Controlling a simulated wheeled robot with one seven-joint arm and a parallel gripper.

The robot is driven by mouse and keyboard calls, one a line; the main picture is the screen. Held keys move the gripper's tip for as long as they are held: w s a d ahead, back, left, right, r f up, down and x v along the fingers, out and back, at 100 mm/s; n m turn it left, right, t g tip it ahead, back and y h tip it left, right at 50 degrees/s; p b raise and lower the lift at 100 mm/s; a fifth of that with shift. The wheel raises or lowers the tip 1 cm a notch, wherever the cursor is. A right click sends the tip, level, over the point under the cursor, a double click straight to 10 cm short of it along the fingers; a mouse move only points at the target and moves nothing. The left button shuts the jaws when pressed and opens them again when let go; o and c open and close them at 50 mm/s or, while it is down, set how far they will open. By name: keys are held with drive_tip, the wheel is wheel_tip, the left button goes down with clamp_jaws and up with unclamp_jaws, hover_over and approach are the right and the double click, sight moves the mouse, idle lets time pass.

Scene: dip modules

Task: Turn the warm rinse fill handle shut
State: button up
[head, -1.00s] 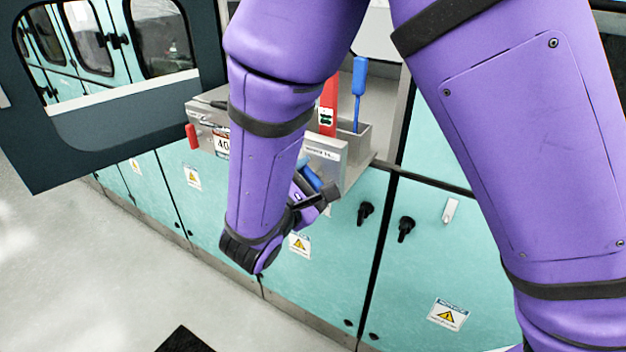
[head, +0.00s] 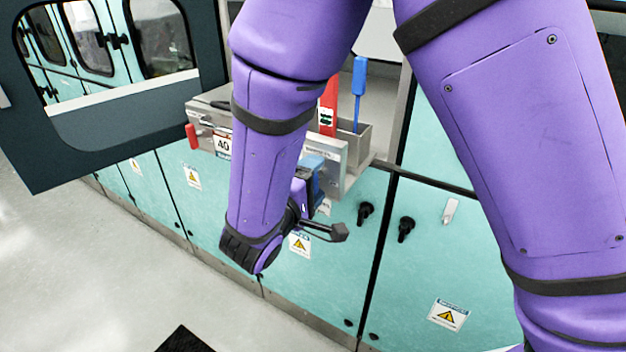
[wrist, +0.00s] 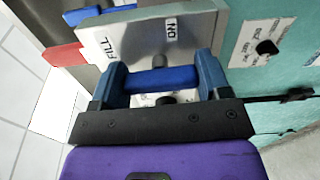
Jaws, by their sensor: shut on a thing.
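The warm rinse fill handle is a blue bar (wrist: 160,80) on a grey panel (wrist: 140,38) in the wrist view. It lies crosswise, with a black stub below its middle. In the head view my gripper (head: 312,176) is at the front of the steel unit, and my forearm hides most of the handle.
A blue-handled tool (head: 359,85) stands in the steel tray (head: 362,140). Teal cabinet doors with black knobs (head: 365,212) lie below. Floor is open at left.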

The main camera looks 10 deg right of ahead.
drive_tip(key=shift+m, duration=0.4)
drive_tip(key=o, duration=0.9)
drive_tip(key=v, duration=1.1)
